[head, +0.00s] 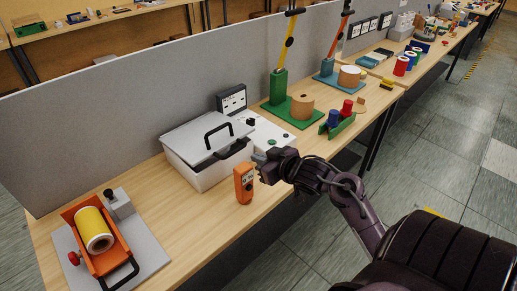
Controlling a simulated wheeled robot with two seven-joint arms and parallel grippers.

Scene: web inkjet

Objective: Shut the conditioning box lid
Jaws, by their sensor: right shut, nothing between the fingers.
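The conditioning box (196,176) is a pale grey-white box on the wooden bench, left of the picture's middle. Its lid (190,135) carries a black handle (219,132) and lies over the box, tilted, with a dark gap showing at the front right edge. How far the lid stands open is hard to tell. My right gripper (263,163) is shut and empty, just right of the box's front corner, above the bench. I cannot tell whether it touches the box. My left gripper is not in view.
An orange handheld device (244,184) stands upright just below my right gripper. An orange cradle with a yellow roll (94,229) sits at the left front. Bare bench (190,222) lies in front of the box.

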